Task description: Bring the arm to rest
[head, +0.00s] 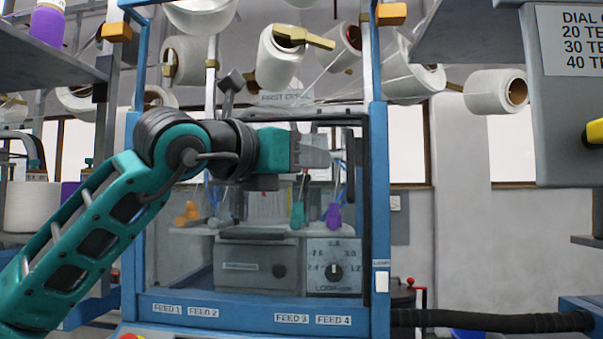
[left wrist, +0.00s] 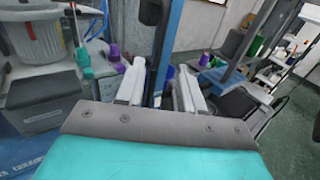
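My left arm comes in from the left in the head view, bent at a dark round joint, its forearm reaching right across the front of the blue-framed knitting machine (head: 250,312). My left gripper (head: 328,152) points right, short of the machine's right post (head: 378,210). In the left wrist view its two pale fingers stand well apart, with the gripper (left wrist: 161,66) open and nothing held. The blue post (left wrist: 172,35) shows beyond the gap between the fingers. I cannot tell how close the fingers are to it. My right gripper is in neither view.
The machine holds a grey box (head: 258,262) and a dial panel (head: 334,266). White yarn cones (head: 278,60) hang above. A shelf (head: 50,55) with a purple cone (head: 47,25) is upper left. A grey panel (head: 560,110) with a yellow knob hangs at right. A dark hose (head: 470,321) runs low right.

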